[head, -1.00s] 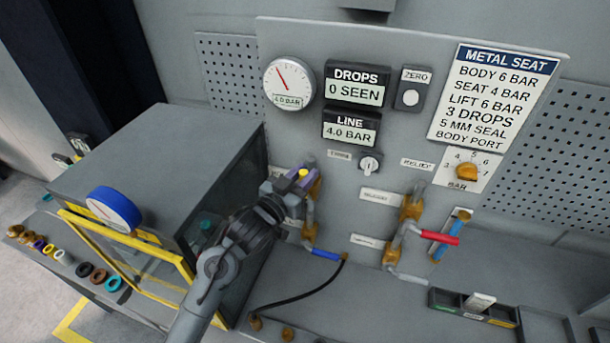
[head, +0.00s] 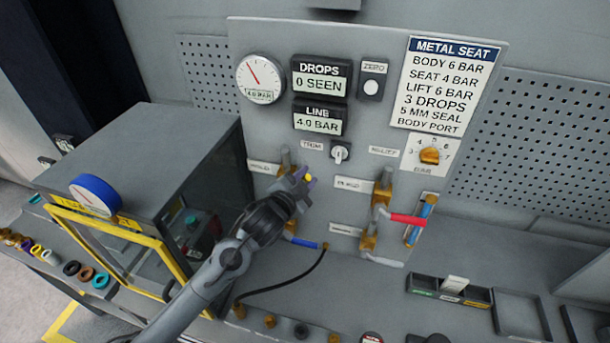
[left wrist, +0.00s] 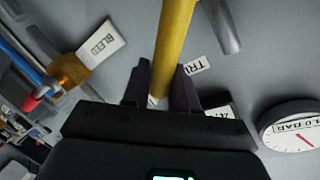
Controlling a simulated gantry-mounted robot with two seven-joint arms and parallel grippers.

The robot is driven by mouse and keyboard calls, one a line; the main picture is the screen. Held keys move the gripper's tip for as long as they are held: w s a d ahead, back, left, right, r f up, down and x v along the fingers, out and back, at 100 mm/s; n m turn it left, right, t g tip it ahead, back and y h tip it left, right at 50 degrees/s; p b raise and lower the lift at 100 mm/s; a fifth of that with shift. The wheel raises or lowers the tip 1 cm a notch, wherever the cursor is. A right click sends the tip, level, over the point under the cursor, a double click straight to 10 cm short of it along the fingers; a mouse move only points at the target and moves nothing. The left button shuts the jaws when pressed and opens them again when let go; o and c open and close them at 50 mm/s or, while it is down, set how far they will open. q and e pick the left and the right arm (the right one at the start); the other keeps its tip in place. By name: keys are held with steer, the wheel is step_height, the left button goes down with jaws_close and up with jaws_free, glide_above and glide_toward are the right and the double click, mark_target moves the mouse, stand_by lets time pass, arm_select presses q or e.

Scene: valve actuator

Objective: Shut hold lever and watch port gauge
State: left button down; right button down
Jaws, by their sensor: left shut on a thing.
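My left gripper (head: 298,186) is at the lower left of the upright panel and covers part of the valve piping there. In the left wrist view my left gripper (left wrist: 164,84) is shut on a yellow lever (left wrist: 174,40), which runs between its two fingers. In the head view only a small yellow tip of the lever (head: 308,179) shows; the rest is hidden. A white panel gauge (head: 260,79) reads 4.0 bar. A blue-rimmed gauge (head: 94,195) sits on the grey cabinet; its reading is too small to tell. My right gripper is out of view.
The line display (head: 319,120) reads 4.0 bar and the drops display (head: 321,79) reads 0 seen. A black hose (head: 295,283) crosses the bench. The yellow-framed cabinet (head: 175,150) is at left.

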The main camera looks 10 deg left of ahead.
arm_select(q)
steer(key=shift+d+f+m+b, duration=0.3)
steer(key=shift+d+f+m, duration=0.1)
steer(key=shift+f+m, duration=0.15)
step_height(320, 180, down, 6)
steer(key=d+m+y+b, duration=0.2)
steer(key=m+y+b, duration=0.1)
steer(key=m+b, duration=0.3)
steer(key=shift+f+g+b, duration=0.25)
steer(key=shift+g+b, duration=0.05)
steer(key=shift+b, duration=0.45)
steer(key=shift+d+f, duration=0.1)
steer(key=c, duration=1)
jaws_free()
steer(key=shift+c, duration=0.2)
steer(key=shift+s, duration=0.15)
steer(key=b+v, duration=0.2)
steer(key=v, duration=0.8)
steer(key=shift+s+r+b, duration=0.2)
steer(key=shift+s+b, duration=0.1)
steer(key=shift+b, duration=0.1)
